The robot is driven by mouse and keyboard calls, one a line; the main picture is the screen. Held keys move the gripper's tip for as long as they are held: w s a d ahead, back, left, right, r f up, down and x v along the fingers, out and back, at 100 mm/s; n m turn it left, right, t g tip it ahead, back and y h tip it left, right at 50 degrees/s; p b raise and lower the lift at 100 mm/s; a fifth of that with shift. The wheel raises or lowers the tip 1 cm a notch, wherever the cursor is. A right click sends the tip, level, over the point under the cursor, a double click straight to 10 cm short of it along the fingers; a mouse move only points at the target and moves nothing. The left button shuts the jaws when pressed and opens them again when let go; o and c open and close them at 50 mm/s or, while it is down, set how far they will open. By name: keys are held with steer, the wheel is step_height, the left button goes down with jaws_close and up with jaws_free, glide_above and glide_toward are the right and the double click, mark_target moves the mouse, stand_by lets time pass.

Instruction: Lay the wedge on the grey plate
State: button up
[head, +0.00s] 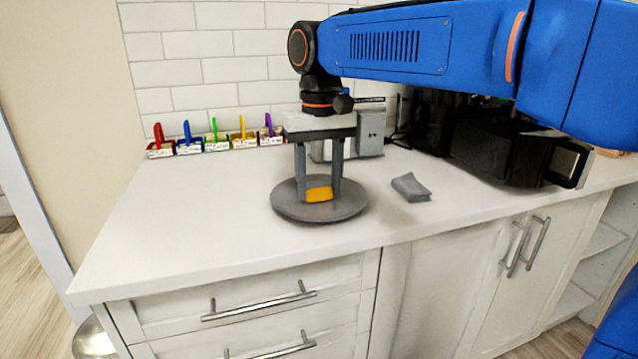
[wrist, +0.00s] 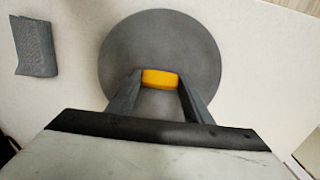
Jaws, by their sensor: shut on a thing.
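The wedge (head: 319,194) is a small yellow-orange block. My gripper (head: 319,196) points down with its two grey fingers on either side of the wedge, shut on it. The wedge also shows between the fingertips in the wrist view (wrist: 161,79). The round grey plate (head: 290,208) lies on the white counter directly under the gripper. In the wrist view the plate (wrist: 160,35) surrounds the wedge on all visible sides. The wedge is at or just above the plate's surface; I cannot tell whether it touches.
A folded grey cloth (head: 411,187) lies right of the plate. Several small coloured bins (head: 215,143) stand along the tiled wall. A grey box-shaped appliance (head: 370,133) stands behind the gripper, and a black machine (head: 510,150) at the right. The counter's left part is clear.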

mark_target(319, 189)
steer(key=shift+f, duration=0.1)
steer(key=o, duration=1)
step_height(319, 189, up, 12)
steer(key=shift+r, duration=0.15)
